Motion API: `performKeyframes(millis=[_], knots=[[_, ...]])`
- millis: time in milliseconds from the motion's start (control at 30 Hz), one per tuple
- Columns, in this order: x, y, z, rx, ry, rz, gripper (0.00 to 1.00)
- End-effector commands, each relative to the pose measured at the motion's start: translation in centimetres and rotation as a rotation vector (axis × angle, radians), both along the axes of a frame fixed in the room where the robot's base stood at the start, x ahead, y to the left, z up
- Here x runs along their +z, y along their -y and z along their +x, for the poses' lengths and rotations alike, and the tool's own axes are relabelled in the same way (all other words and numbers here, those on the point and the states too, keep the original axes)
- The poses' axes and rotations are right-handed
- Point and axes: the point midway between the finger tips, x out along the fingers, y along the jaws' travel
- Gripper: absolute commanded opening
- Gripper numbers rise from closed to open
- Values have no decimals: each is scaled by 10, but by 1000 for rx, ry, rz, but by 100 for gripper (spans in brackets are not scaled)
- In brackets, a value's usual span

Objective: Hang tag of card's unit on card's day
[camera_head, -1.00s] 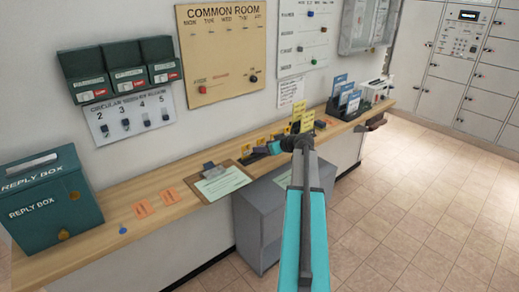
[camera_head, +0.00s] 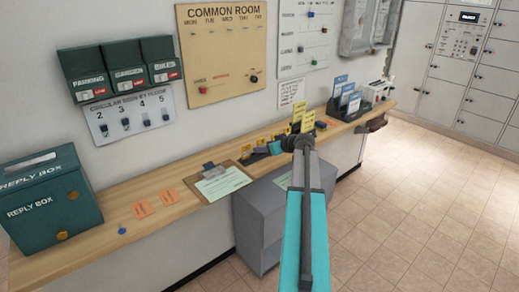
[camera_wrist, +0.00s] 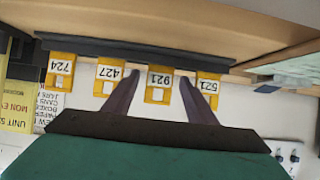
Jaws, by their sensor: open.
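Several yellow numbered tags stand in a row along a dark strip in the wrist view, with a tag reading about 921 (camera_wrist: 159,86) in the middle. A tag reading about 427 (camera_wrist: 108,77) is left of it, and one reading about 521 (camera_wrist: 208,92) is right. My gripper (camera_wrist: 160,84) is open, its two dark fingers on either side of the middle tag; whether they touch it is unclear. A yellow card (camera_wrist: 18,105) with partly cut-off "UNIT" and "MON" text is at the left edge. The COMMON ROOM board (camera_head: 222,55) with weekday headings hangs on the wall.
A clipboard (camera_head: 222,182) and orange slips (camera_head: 143,208) lie on the wooden shelf (camera_head: 75,247). The green reply box (camera_head: 50,195) stands at the left end. A grey cabinet (camera_head: 250,230) is under the shelf. A rack of blue cards (camera_head: 350,100) stands farther right.

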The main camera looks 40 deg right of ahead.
Motion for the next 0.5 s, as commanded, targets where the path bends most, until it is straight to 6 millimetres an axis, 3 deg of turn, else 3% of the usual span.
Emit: performKeyframes(millis=[200, 433, 500], knots=[[0, 0, 0, 0, 0, 0, 52], [0, 0, 0, -1, 0, 0, 14], [0, 1, 0, -1, 0, 0, 14]])
